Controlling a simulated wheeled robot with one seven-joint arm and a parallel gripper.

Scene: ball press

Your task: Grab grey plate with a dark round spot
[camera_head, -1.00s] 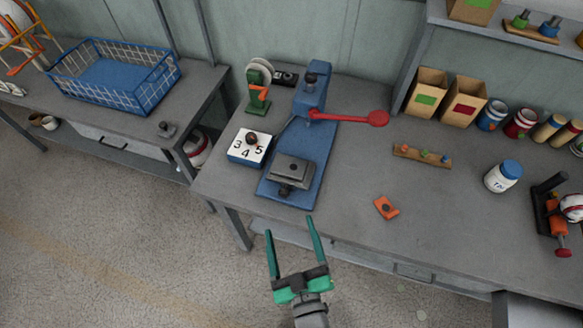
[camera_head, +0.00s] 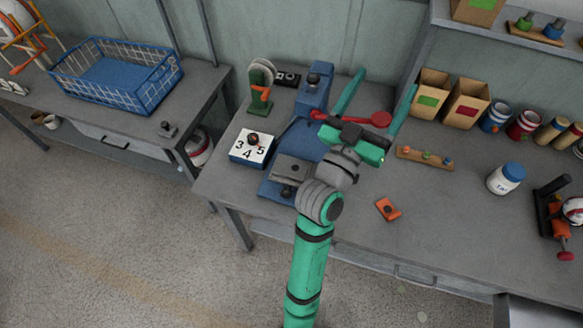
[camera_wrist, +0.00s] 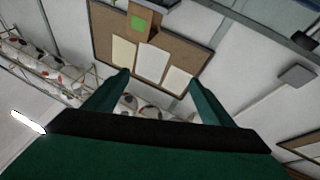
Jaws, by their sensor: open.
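The grey plate (camera_head: 288,166) with a dark round spot lies on the lower end of the blue press (camera_head: 270,189) in the head view. My arm hides its right part. My gripper (camera_head: 386,80) is open and empty, raised above the bench to the right of the press, with its fingers pointing toward the wall. The plate is below and left of the fingers, apart from them. In the wrist view my open fingers (camera_wrist: 159,77) point toward a board on the wall, and the plate does not show there.
The press's red lever knob (camera_head: 381,119) is close to my gripper in the picture. A numbered block (camera_head: 240,157) stands left of the press. An orange piece (camera_head: 388,209) with a dark spot lies to the right. The bench (camera_head: 450,235) is clear around it.

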